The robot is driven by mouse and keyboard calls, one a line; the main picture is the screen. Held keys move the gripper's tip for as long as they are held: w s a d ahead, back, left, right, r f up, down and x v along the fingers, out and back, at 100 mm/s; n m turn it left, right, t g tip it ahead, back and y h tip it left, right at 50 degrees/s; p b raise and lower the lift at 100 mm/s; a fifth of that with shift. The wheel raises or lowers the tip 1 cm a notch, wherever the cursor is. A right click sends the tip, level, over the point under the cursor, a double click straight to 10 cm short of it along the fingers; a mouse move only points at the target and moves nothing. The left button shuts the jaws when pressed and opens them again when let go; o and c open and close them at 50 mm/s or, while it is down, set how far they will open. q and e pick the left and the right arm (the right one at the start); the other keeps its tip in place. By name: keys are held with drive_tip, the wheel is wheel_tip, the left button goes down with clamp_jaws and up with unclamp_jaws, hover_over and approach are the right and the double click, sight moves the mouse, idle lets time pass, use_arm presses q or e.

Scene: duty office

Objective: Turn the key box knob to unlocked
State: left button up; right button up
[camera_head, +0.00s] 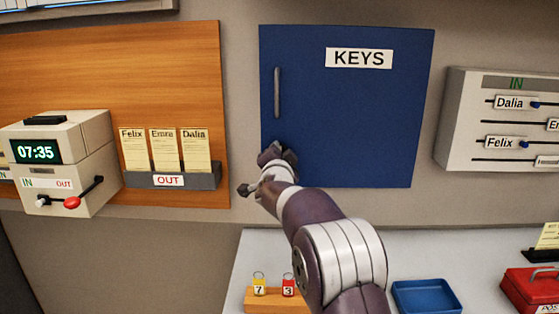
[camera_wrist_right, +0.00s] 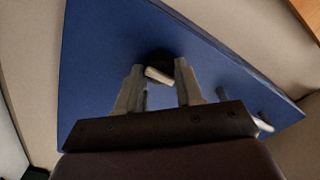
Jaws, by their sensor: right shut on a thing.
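The blue key box (camera_head: 370,115) is on the wall, with a white KEYS label (camera_head: 359,58) and a vertical grey handle (camera_head: 277,92) at its left. My right gripper (camera_head: 277,152) is at the box's lower left corner, below the handle, and covers the knob in the head view. In the right wrist view a dark round knob (camera_wrist_right: 154,58) with a pale pointer bar (camera_wrist_right: 158,76) sits between the fingers of my right gripper (camera_wrist_right: 160,70), which are shut on it. The bar lies slightly tilted in that view. My left gripper is not in view.
A time clock (camera_head: 60,165) and an OUT card rack (camera_head: 172,178) are at the left. An IN board (camera_head: 470,120) is at the right. Below are a wooden key stand (camera_head: 262,302), a blue tray (camera_head: 425,297) and a red box (camera_head: 530,290).

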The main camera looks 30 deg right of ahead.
drive_tip(key=shift+m, duration=0.3)
drive_tip(key=o, duration=1)
drive_tip(key=shift+o, duration=0.2)
drive_tip(key=b+v, duration=0.2)
drive_tip(key=v, duration=1)
drive_tip(key=shift+s+a, duration=0.2)
drive_tip(key=shift+s, duration=0.15)
